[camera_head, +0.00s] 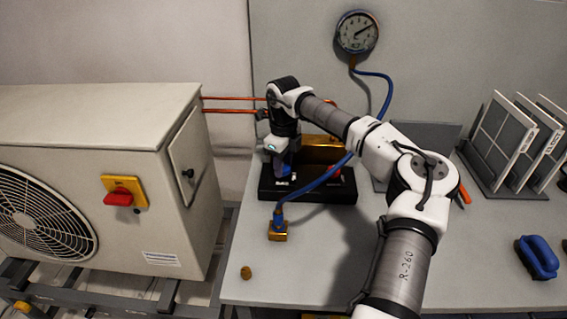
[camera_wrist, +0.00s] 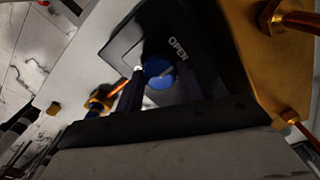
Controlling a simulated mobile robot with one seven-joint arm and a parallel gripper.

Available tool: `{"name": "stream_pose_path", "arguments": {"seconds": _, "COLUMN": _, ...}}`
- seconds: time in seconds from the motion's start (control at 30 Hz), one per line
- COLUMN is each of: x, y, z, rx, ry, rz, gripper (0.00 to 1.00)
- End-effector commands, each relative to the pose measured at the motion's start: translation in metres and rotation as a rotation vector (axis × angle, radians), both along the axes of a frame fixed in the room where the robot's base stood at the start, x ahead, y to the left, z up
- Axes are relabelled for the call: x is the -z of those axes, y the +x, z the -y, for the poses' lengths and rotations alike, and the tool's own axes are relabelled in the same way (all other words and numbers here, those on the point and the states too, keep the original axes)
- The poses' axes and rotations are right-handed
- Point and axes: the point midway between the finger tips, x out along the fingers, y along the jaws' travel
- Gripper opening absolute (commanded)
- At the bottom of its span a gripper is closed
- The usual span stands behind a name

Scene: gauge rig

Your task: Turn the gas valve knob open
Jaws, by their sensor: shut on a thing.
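The blue valve knob (camera_wrist: 160,68) is round, with a pale line across its face, and sits on a dark plate with an "OPEN" mark (camera_wrist: 178,48) beside it. My gripper (camera_wrist: 159,84) is shut on this knob, one dark finger on each side. In the head view my gripper (camera_head: 280,172) points down at the left part of the black valve base (camera_head: 343,191), and the knob is mostly hidden there. A brass block (camera_head: 325,153) stands behind it, with a red knob (camera_head: 335,173) to the right.
A blue hose with a brass fitting (camera_head: 278,232) lies in front of the base. A gauge (camera_head: 357,32) hangs on the wall. An outdoor unit (camera_head: 100,150) stands left. A panel rack (camera_head: 515,140) and blue-handled brush (camera_head: 538,257) are at right.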

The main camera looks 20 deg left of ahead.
Motion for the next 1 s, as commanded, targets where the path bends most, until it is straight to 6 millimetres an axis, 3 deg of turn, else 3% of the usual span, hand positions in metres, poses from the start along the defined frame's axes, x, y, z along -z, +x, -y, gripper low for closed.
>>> {"name": "stream_pose_path", "arguments": {"seconds": 0.27, "x": -0.002, "y": 0.001, "z": -0.001, "rx": -0.001, "ry": 0.004, "rz": 0.005, "gripper": 0.15}}
{"name": "stream_pose_path", "arguments": {"seconds": 0.3, "x": -0.002, "y": 0.001, "z": -0.001, "rx": -0.001, "ry": 0.004, "rz": 0.005, "gripper": 0.42}}
{"name": "stream_pose_path", "arguments": {"seconds": 0.43, "x": -0.002, "y": 0.001, "z": -0.001, "rx": 0.000, "ry": 0.002, "rz": 0.003, "gripper": 0.59}}
{"name": "stream_pose_path", "arguments": {"seconds": 0.77, "x": -0.003, "y": 0.000, "z": 0.000, "rx": 0.000, "ry": 0.001, "rz": 0.002, "gripper": 0.59}}
{"name": "stream_pose_path", "arguments": {"seconds": 1.0, "x": -0.036, "y": 0.001, "z": -0.001, "rx": 0.001, "ry": 0.001, "rz": 0.006, "gripper": 0.59}}
